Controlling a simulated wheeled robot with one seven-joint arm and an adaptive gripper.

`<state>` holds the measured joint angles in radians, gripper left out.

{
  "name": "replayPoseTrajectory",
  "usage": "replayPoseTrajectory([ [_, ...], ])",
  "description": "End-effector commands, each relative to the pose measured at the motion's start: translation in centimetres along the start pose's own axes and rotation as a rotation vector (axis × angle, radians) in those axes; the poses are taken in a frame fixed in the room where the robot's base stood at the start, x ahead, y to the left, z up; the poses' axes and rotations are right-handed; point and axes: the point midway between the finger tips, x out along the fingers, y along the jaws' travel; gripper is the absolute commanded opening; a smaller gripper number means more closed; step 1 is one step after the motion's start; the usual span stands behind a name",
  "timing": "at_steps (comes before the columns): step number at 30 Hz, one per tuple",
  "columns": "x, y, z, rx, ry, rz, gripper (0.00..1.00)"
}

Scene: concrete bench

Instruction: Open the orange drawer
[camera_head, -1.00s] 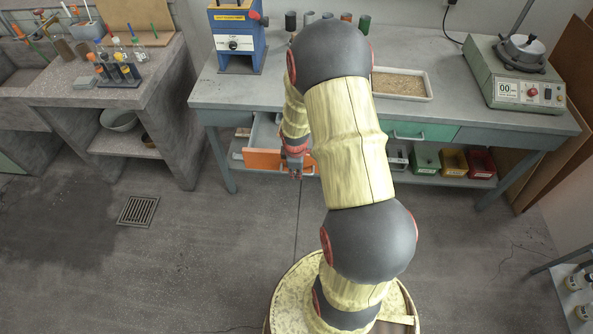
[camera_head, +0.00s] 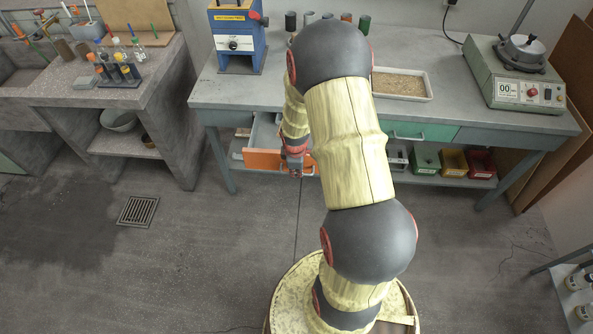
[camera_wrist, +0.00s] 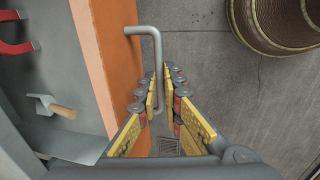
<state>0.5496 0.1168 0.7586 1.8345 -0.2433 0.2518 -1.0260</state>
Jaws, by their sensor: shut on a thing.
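The orange drawer (camera_head: 263,160) juts out from under the bench, and part of its inside shows behind its front. In the wrist view its orange front (camera_wrist: 112,45) runs down the left-centre, with a grey bar handle (camera_wrist: 157,60) on it. My gripper (camera_wrist: 167,80) is shut on the handle, whose bar passes between the yellow-padded fingers. In the head view my gripper (camera_head: 295,172) is at the drawer's front, and my arm hides the drawer's right part.
Inside the drawer lie a red magnet (camera_wrist: 14,45) and a small trowel (camera_wrist: 55,106). A green drawer (camera_head: 425,132) is to the right, above several coloured bins (camera_head: 453,162). The floor before the bench is clear around a drain grate (camera_head: 138,211).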

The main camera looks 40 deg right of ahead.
Motion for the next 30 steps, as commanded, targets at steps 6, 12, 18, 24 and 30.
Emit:
replayPoseTrajectory([
  [6, -0.5, -2.7, 0.0, -0.003, -0.002, -0.002, 0.00],
  [12, -1.1, -5.7, 0.0, -0.001, -0.001, -0.001, 0.00],
  [18, -0.9, -5.8, 0.1, 0.000, -0.003, -0.005, 0.11],
  [24, -0.9, -5.8, 0.1, 0.000, -0.003, -0.006, 0.23],
  [30, -1.0, -5.7, 0.1, 0.000, -0.002, -0.004, 0.27],
])
